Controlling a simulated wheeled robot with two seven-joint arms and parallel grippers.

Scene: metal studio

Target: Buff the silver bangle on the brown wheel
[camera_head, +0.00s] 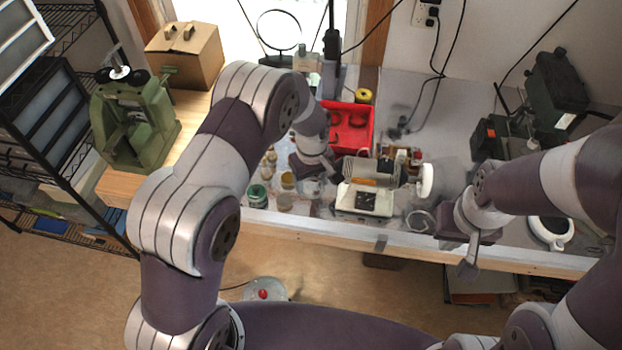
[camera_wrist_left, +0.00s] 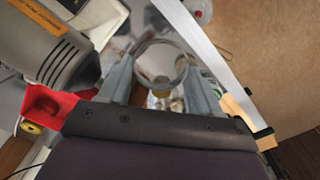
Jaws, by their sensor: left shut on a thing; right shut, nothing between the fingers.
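The silver bangle (camera_wrist_left: 182,70) shows in the left wrist view as a thin ring between the fingers of my left gripper (camera_wrist_left: 160,66), which is shut on it. In the head view my left gripper (camera_head: 322,178) is over the bench, beside the left end of the grey bench motor (camera_head: 372,171). The bangle is hard to make out there. A white wheel (camera_head: 427,181) is on the motor's right end. I cannot make out the brown wheel; my left gripper covers the motor's left end. My right gripper (camera_head: 467,258) is shut and empty at the bench's front edge.
A red tray (camera_head: 367,140) lies behind the motor. Several jars (camera_head: 258,196) stand left of my left gripper. A clear round dish (camera_head: 419,221) and a white cup (camera_head: 553,232) are near the front edge. A green machine (camera_head: 128,120) is at the left.

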